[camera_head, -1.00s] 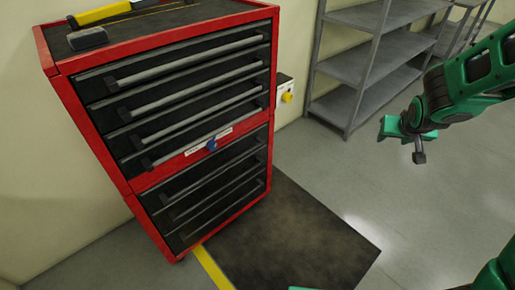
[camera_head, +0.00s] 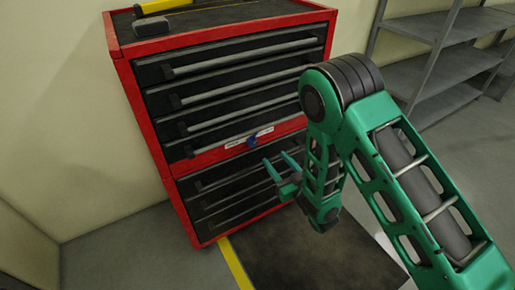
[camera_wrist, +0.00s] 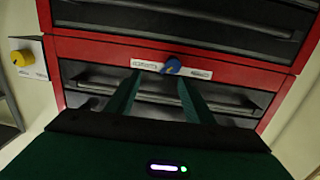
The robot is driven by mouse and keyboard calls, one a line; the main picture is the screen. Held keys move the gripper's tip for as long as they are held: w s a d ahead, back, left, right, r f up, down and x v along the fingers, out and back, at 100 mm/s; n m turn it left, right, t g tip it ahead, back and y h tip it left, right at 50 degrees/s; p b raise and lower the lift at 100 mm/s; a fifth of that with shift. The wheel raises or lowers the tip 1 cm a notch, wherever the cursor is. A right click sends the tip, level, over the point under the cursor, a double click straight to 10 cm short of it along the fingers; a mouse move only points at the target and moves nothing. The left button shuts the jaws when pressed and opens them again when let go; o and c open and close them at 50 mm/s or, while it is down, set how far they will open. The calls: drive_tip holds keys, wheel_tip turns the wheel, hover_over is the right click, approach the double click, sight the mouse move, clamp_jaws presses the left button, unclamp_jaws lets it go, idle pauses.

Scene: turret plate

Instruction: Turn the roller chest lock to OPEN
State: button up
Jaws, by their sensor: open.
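The red roller chest (camera_head: 160,150) with black drawers stands against the wall in the head view. Its lock, a blue knob (camera_head: 252,140), sits on the red band between the upper and lower drawers. In the wrist view the blue knob (camera_wrist: 172,66) is tilted between two white labels, whose text is too small to read. My gripper (camera_head: 280,168) is open and empty, in front of the lower drawers, a little below and right of the knob in the head view. In the wrist view its two fingers (camera_wrist: 158,82) point toward the red band, apart from the knob.
A yellow knob on a white wall box (camera_wrist: 20,58) shows left of the chest in the wrist view. Grey shelves (camera_head: 440,62) stand at the right. A dark mat (camera_head: 310,258) and a yellow floor line (camera_head: 236,265) lie before the chest. A yellow-handled tool (camera_head: 165,6) lies on top.

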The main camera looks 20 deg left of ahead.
sight(254, 144)
drive_tip(key=shift+n+y, duration=0.3)
drive_tip(key=shift+y, duration=0.2)
drive_tip(key=w+a, duration=0.1)
drive_tip(key=a, duration=0.2)
drive_tip(key=w+a, duration=0.2)
drive_tip(key=a, duration=0.1)
drive_tip(key=w+a, duration=0.2)
drive_tip(key=a, duration=0.1)
drive_tip(key=shift+a+f, duration=0.25)
drive_tip(key=shift+a, duration=0.05)
drive_tip(key=c, duration=1)
